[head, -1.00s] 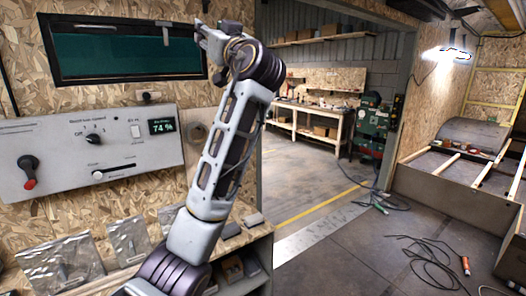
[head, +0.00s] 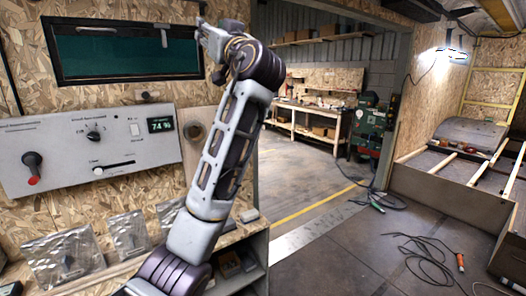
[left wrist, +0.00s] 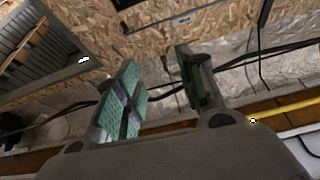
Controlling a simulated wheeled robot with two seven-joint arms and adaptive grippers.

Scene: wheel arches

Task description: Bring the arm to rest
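My left arm (head: 222,150) rises from the bottom of the head view, in front of the chipboard wall, and bends near the top beside the window. Its far end is small and partly hidden there, so the fingers cannot be made out clearly. In the left wrist view my left gripper (left wrist: 158,62) has its two green-padded fingers apart with nothing between them. It points at chipboard and silvery sheeting with dark cables. My right gripper is in neither view.
A control panel (head: 88,150) with a red-tipped lever, dial, slider and display reading 74 % is on the wall left of my arm. A window (head: 125,52) is above it. Open floor (head: 345,250) lies right, with a loose cable (head: 425,262).

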